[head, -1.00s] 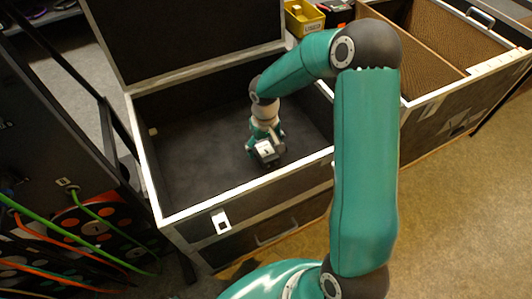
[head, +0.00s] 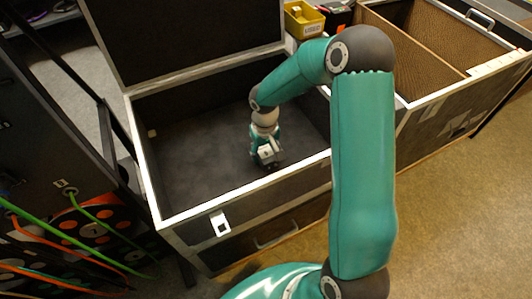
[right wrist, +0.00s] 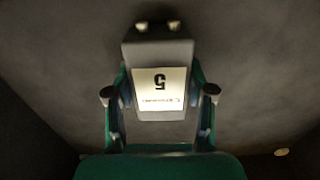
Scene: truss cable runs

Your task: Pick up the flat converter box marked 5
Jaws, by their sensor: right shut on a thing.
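The flat converter box (right wrist: 160,50) is grey with a white label reading 5, upside down in the right wrist view. My right gripper (right wrist: 160,97) is shut on it, with one finger along each side. In the head view my right gripper (head: 268,155) is inside the open black case (head: 185,208), near its front wall, with the box (head: 272,153) only small there. I cannot tell whether the box touches the case floor. My left gripper is not in view.
The case lid (head: 180,35) stands open at the back. A yellow bin (head: 303,20) is behind the case. A second open case (head: 440,35) with a divider is at right. Green and orange cables (head: 50,235) hang at left. The case floor around my gripper looks clear.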

